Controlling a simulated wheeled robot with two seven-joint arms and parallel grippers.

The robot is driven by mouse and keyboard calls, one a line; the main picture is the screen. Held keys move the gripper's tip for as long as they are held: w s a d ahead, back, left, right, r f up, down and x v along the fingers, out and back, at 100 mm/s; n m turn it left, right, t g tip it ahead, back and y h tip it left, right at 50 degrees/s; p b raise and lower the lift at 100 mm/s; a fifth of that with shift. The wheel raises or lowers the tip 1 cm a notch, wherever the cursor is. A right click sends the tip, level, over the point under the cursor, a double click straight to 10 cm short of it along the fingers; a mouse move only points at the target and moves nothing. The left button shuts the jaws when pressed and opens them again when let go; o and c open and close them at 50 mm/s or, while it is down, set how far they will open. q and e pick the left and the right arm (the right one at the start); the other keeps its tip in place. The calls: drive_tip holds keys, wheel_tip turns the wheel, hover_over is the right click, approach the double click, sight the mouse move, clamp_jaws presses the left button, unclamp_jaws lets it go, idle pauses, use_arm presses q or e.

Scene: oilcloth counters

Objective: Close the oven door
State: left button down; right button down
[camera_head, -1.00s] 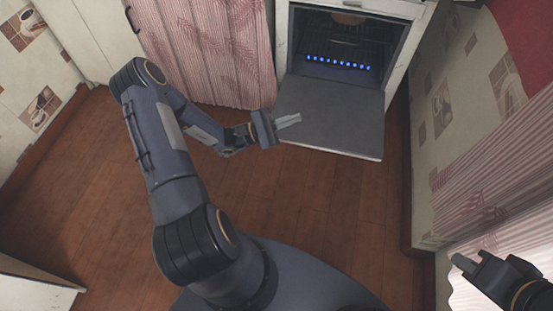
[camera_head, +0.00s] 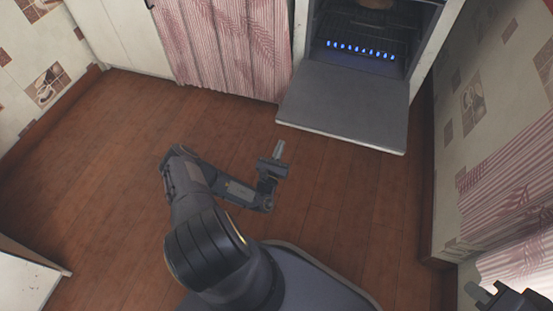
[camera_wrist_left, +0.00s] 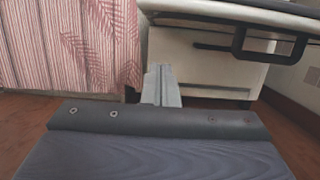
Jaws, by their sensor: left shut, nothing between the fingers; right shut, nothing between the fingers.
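The oven (camera_head: 441,62) stands at the upper right in the head view, with a row of blue flames inside. Its grey door (camera_head: 345,103) hangs open, folded down and out over the floor. In the left wrist view the open door's edge (camera_wrist_left: 240,14) crosses the top right, with a dark handle (camera_wrist_left: 262,45) below it. My left gripper (camera_head: 279,149) is shut and empty, low and just in front of the door's near left corner, apart from it. It also shows in the left wrist view (camera_wrist_left: 161,85). My right gripper (camera_head: 474,290) is shut and empty at the bottom right corner.
A pink patterned curtain (camera_head: 228,50) hangs left of the oven, beside a white cabinet (camera_head: 115,35). A tiled wall (camera_head: 480,95) and another curtain (camera_head: 510,190) bound the right side. The wooden floor (camera_head: 110,160) is clear in the middle and left.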

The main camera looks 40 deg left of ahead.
use_arm(q)
drive_tip(key=w+r+b, duration=0.1)
drive_tip(key=w+r, duration=0.2)
drive_tip(key=r, duration=0.2)
drive_tip(key=shift+w+a+b, duration=0.2)
drive_tip(key=shift+a+b, duration=0.1)
drive_tip(key=shift+a, duration=0.15)
